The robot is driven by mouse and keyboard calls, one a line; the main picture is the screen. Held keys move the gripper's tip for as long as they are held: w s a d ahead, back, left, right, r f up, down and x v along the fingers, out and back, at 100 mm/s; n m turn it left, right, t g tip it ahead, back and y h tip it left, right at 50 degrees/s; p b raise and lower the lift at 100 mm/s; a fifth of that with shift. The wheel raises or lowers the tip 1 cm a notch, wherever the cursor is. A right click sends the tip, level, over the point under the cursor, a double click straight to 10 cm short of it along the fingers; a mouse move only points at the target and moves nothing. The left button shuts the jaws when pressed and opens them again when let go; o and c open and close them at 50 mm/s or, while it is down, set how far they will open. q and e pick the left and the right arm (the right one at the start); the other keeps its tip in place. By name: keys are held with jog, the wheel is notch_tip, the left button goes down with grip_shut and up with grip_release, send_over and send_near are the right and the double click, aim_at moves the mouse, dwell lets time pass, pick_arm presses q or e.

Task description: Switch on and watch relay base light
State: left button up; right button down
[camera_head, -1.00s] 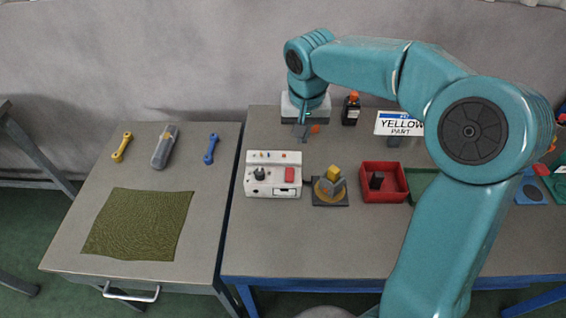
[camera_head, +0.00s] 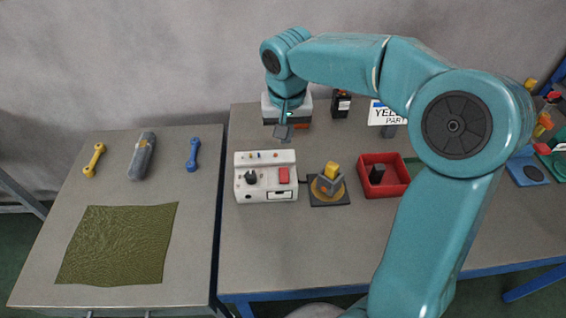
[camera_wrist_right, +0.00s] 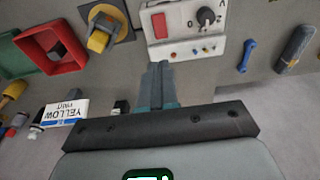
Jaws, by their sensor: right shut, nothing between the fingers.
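A white control box (camera_head: 265,190) stands on the right-hand table. It has a black knob (camera_head: 251,177), a red rocker (camera_head: 284,174) and a row of small coloured studs along its back. It also shows in the right wrist view (camera_wrist_right: 185,37). Beside it a dark square base (camera_head: 330,200) carries a round tan plate and a grey piece with a yellow block (camera_head: 332,169). I cannot tell whether any light is lit. My right gripper (camera_head: 284,138) is shut and empty just behind the box; its closed fingers (camera_wrist_right: 157,72) point at the box. My left gripper is out of view.
A red bin (camera_head: 384,195) with a black item stands right of the base. The left table holds a green cloth (camera_head: 117,245), two wrenches and a grey tool. The right table's front is clear.

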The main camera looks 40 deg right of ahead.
aim_at(285, 171)
jog(key=f, duration=0.4)
jog(key=w+d+f+p, duration=0.1)
jog(key=f, duration=0.7)
jog(key=shift+w+d+f, duration=0.15)
jog(key=shift+d+f, duration=0.1)
jog(key=shift+f, duration=0.3)
jog(key=shift+w+a, duration=0.1)
jog(key=shift+w, duration=0.1)
jog(key=shift+s, duration=0.1)
